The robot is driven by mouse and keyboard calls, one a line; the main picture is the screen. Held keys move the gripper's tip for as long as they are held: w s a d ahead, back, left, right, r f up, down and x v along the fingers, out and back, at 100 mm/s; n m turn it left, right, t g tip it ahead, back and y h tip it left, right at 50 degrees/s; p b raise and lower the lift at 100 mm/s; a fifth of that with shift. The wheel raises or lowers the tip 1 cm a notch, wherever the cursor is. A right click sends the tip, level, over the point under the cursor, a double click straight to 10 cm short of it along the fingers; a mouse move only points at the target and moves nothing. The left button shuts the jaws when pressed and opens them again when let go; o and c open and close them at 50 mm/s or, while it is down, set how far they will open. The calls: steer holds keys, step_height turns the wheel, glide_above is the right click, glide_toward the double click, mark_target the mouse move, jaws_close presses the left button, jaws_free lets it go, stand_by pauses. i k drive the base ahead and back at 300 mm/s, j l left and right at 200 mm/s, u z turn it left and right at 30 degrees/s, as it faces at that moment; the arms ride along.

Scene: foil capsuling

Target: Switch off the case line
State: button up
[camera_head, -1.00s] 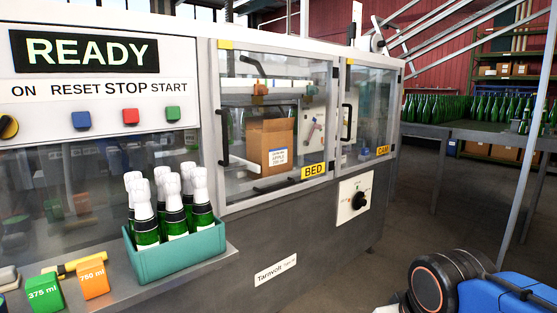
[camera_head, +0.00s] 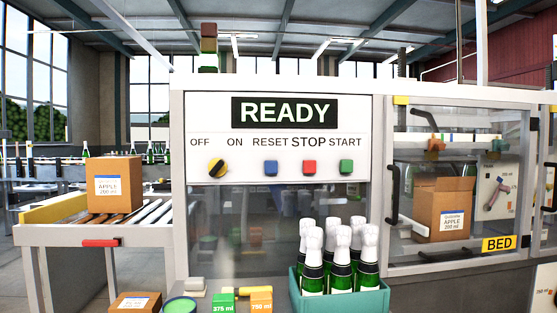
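The case line's control panel (camera_head: 300,190) faces me in the middle of the view. Its display (camera_head: 285,111) reads READY. My gripper is not in view.
A teal crate (camera_head: 350,303) of foil-topped bottles stands before the panel's lower right. A roller conveyor (camera_head: 45,236) with a carton (camera_head: 114,184) is at left. A glazed door (camera_head: 490,185) marked BED is at right.

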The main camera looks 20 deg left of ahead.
mark_target(217, 167)
steer(key=u, duration=1.45)
